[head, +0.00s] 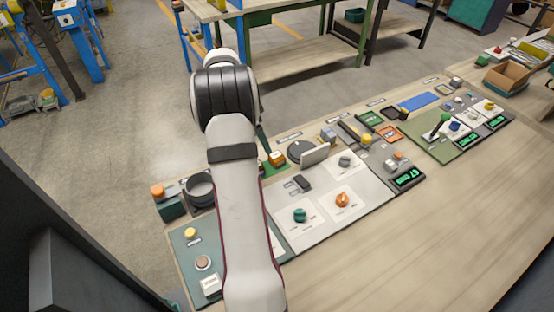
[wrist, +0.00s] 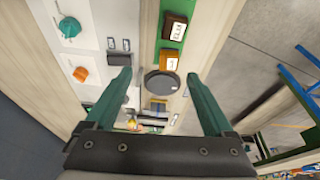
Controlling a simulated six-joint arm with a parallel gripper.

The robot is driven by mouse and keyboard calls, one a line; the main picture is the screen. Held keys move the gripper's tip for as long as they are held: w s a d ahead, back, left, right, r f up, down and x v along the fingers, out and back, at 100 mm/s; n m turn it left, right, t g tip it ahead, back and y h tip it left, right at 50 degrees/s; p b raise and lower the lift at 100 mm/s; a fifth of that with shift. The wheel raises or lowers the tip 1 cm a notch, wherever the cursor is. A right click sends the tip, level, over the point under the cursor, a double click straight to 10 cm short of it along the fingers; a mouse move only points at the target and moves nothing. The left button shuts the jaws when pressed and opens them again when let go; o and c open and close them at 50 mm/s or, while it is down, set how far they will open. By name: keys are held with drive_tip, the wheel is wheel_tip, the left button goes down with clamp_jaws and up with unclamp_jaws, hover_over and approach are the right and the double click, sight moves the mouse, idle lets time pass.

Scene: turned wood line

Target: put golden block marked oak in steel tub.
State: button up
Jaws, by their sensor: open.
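A golden block (wrist: 170,60) with a pale label sits on a green strip in the wrist view; the label is too small to read. It also shows in the head view (head: 277,158), just right of my arm. A dark brown labelled block (wrist: 174,27) sits beside it on the strip. The steel tub (head: 199,190), round and dark grey, stands left of my arm in the head view; I cannot make it out in the wrist view. My gripper (wrist: 156,78) is open and empty above the bench, the golden block lying beyond its fingertips. My arm hides most of the gripper in the head view.
A white panel with a green knob (head: 300,215) and an orange knob (head: 342,199) lies in front. The bench's near right surface (head: 420,245) is clear.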

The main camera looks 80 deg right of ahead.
sight(276, 156)
drive_tip(key=shift+h, duration=0.6)
drive_tip(key=x, duration=0.4)
drive_tip(key=d+x, duration=0.1)
drive_tip(key=x, duration=0.4)
drive_tip(key=d+x, duration=0.1)
drive_tip(key=x, duration=0.4)
drive_tip(key=shift+r, duration=0.2)
clamp_jaws()
